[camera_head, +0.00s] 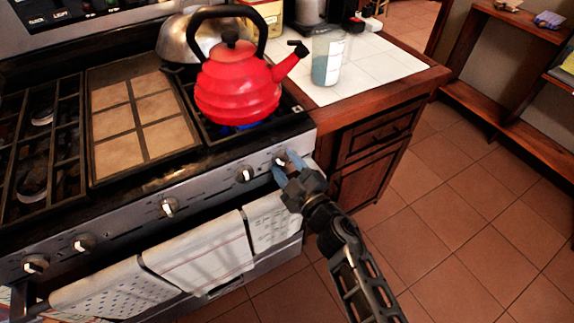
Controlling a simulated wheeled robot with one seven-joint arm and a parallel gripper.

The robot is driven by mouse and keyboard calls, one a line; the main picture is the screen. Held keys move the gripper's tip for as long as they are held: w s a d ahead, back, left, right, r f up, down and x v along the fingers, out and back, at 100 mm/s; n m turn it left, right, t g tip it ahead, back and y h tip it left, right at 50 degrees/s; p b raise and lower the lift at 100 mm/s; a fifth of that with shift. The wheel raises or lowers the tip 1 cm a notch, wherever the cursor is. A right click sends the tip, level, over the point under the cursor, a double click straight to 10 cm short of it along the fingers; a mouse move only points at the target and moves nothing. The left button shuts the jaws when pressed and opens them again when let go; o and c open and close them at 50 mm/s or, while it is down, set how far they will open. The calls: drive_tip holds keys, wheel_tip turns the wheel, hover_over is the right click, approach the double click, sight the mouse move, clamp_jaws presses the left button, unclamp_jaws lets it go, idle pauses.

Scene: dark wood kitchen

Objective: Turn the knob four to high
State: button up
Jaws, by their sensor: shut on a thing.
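The stove front carries a row of several knobs with white pointers. The rightmost knob (281,160) is at the right end of the panel, with another knob (244,174) just left of it. My gripper (287,165) has its blue fingers around the rightmost knob, shut on it, and partly hides its lower right side. The other knobs sit farther left, one near the middle (168,208) and two at the left end (83,243). Which one counts as knob four is not marked in this view.
Towels (200,255) hang on the oven handle below the knobs. A jar (327,57) stands on the white-tiled counter. Open floor lies right.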

idle(0.3)
drive_tip(key=o, duration=1)
drive_tip(key=shift+o, duration=0.2)
drive_tip(key=shift+s, duration=0.1)
drive_tip(key=p+v, duration=0.2)
drive_tip(key=v, duration=0.5)
drive_tip(key=shift+s+d, duration=0.2)
drive_tip(key=shift+s, duration=0.1)
